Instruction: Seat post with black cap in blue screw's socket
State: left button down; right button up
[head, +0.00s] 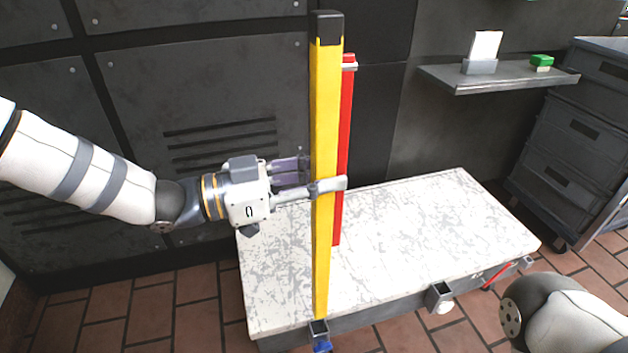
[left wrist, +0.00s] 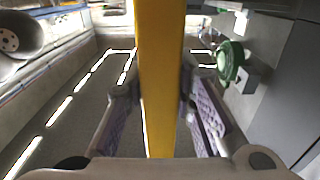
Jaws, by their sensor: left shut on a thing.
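A tall yellow post (head: 325,120) with a black cap (head: 328,27) stands about upright at the left part of the white-topped table. My left gripper (head: 318,180) is shut on it around mid-height. The left wrist view shows the yellow post (left wrist: 161,75) between the two fingers. A grey socket (head: 318,329) with a blue screw (head: 322,347) is on the table's front edge. The post's lower end meets the socket's top in the head view; I cannot tell whether it is inside. My right gripper is out of view.
A red post (head: 345,120) stands close behind the yellow one. The front edge also carries a socket with a white screw (head: 443,306) and another socket (head: 525,263) at right. The table top (head: 430,220) is otherwise clear. A wall shelf (head: 500,78) is at upper right.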

aim_at(313, 206)
pick_arm(q)
jog(key=shift+r, duration=0.15)
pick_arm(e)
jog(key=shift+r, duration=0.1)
